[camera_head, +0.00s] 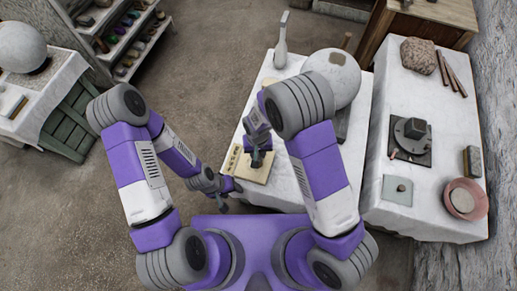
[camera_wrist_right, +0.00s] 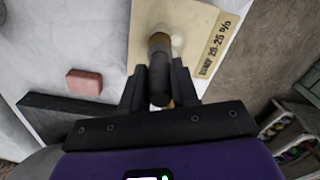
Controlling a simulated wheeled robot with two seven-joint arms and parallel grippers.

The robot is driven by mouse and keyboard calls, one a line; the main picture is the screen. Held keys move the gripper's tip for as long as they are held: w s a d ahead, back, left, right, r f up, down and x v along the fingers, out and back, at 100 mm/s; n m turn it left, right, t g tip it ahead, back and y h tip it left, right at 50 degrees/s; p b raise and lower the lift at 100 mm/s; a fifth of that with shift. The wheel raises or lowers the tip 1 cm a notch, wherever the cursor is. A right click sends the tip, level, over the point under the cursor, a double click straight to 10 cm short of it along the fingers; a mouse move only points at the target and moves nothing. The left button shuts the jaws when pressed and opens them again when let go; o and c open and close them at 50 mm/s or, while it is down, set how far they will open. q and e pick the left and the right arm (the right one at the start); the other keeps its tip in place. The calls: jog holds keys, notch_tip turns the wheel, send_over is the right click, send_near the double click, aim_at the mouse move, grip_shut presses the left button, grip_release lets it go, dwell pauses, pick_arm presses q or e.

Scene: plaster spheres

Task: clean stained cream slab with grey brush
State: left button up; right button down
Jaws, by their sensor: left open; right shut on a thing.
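The cream slab (camera_head: 254,176) lies near the front left edge of the middle white table. In the right wrist view the slab (camera_wrist_right: 190,14) has a lettered strip along one edge and a paler patch near the brush tip. My right gripper (camera_wrist_right: 160,88) is shut on the grey brush (camera_wrist_right: 160,72), a dark round handle with a brownish end pointing at the slab. Whether its tip touches the slab I cannot tell. In the head view my right gripper (camera_head: 257,154) is over the slab. My left gripper (camera_head: 225,190) is open and empty beside the table's front left edge.
A large plaster sphere (camera_head: 334,76) and a pale upright tool (camera_head: 281,46) stand farther back. The right table (camera_head: 395,215) holds a stone, a dark turntable and a pink bowl (camera_head: 463,199). A red block (camera_wrist_right: 84,82) lies left of the slab in the wrist view.

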jog(key=shift+w+d, duration=0.25)
jog(key=shift+w, duration=0.5)
jog(key=shift+w+d, duration=0.2)
jog(key=shift+w, duration=0.5)
jog(key=shift+s, duration=0.15)
jog(key=shift+s+a, duration=0.2)
jog(key=shift+s, duration=0.4)
jog(key=shift+s+a, duration=0.25)
jog(key=shift+s, duration=0.5)
jog(key=shift+w, duration=0.15)
jog(key=w, duration=0.1)
jog(key=w+d, duration=0.1)
jog(key=shift+w, duration=0.3)
